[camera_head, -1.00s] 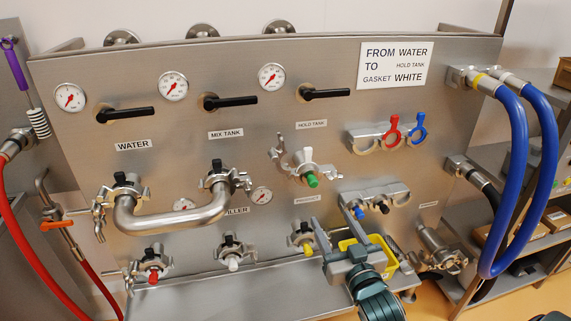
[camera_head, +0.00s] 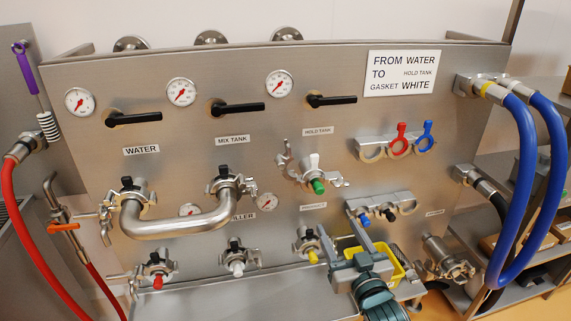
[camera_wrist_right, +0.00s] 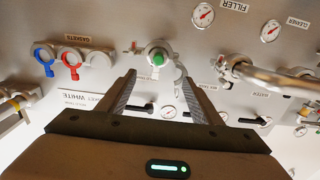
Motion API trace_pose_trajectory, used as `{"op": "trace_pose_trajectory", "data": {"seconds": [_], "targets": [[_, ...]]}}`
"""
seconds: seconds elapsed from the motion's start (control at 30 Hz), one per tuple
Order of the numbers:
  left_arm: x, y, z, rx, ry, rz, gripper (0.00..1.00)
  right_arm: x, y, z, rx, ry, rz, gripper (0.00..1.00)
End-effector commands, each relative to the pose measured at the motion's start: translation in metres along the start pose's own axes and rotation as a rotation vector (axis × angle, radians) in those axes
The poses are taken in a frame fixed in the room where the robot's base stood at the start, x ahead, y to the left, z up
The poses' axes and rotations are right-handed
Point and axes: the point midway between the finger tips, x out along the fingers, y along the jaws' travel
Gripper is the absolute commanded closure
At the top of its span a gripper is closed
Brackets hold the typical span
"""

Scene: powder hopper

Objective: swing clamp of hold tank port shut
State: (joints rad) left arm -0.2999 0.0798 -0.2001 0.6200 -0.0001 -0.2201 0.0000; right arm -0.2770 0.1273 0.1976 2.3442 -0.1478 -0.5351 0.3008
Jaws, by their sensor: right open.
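The hold tank port (camera_head: 316,175) is on the panel under the HOLD TANK label. It has a green part at its front and a white handle on top. Its metal clamp (camera_head: 284,158) stands open, with one arm up at the left and another part out at the right. In the right wrist view the port (camera_wrist_right: 158,58) appears upside down, beyond and between the fingertips. My right gripper (camera_head: 338,222) is open and empty, low and in front of the panel, apart from the port; its open fingers also show in the right wrist view (camera_wrist_right: 160,80). My left gripper is not in view.
A steel U-pipe (camera_head: 178,228) joins two ports at the left. A gasket holder (camera_head: 372,147) with red and blue rings is right of the port. A yellow bin (camera_head: 394,266) is beside my right gripper. Blue hoses (camera_head: 525,180) hang at the right.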

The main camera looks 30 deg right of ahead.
Motion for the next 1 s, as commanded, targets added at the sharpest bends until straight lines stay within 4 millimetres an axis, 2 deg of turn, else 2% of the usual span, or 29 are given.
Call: {"op": "trace_pose_trajectory", "data": {"seconds": [0.03, 0.07, 0.13, 0.17, 0.27, 0.33, 0.47, 0.57, 0.67, 0.7, 0.77, 0.8, 0.87, 0.9, 1.0], "targets": [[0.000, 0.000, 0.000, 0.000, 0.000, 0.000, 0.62, 0.000, 0.000, 0.000, 0.000, 0.000, 0.000, 0.41], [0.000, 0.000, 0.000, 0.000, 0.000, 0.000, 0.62, 0.000, 0.000, 0.000, 0.000, 0.000, 0.000, 0.45], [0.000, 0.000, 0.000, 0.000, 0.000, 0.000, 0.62, 0.000, 0.000, 0.001, 0.000, -0.002, 0.000, 0.62], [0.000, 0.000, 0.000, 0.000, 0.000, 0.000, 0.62, 0.001, 0.000, 0.003, 0.000, -0.004, -0.001, 0.66], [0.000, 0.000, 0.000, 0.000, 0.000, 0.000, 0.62, 0.003, -0.001, 0.014, -0.002, -0.022, -0.003, 0.66], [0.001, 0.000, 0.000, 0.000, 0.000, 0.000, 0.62, 0.006, -0.003, 0.028, -0.004, -0.046, -0.007, 0.66], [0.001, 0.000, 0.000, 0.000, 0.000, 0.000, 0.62, 0.013, -0.009, 0.075, -0.013, -0.122, -0.019, 0.66], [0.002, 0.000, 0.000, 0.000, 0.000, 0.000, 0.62, 0.016, -0.015, 0.128, -0.025, -0.206, -0.033, 0.66], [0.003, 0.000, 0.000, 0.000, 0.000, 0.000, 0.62, 0.013, -0.024, 0.192, -0.039, -0.306, -0.053, 0.66], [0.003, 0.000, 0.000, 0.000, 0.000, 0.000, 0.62, 0.009, -0.027, 0.219, -0.045, -0.349, -0.062, 0.66], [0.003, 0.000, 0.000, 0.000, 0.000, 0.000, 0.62, 0.001, -0.033, 0.260, -0.055, -0.413, -0.076, 0.66], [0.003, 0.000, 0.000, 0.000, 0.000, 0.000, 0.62, -0.006, -0.036, 0.287, -0.063, -0.457, -0.086, 0.66], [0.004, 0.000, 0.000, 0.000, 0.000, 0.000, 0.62, -0.018, -0.041, 0.326, -0.075, -0.520, -0.101, 0.66], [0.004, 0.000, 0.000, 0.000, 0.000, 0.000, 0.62, -0.029, -0.044, 0.352, -0.083, -0.563, -0.111, 0.66], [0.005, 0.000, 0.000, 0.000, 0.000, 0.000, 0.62, -0.059, -0.051, 0.415, -0.105, -0.668, -0.137, 0.66]]}}
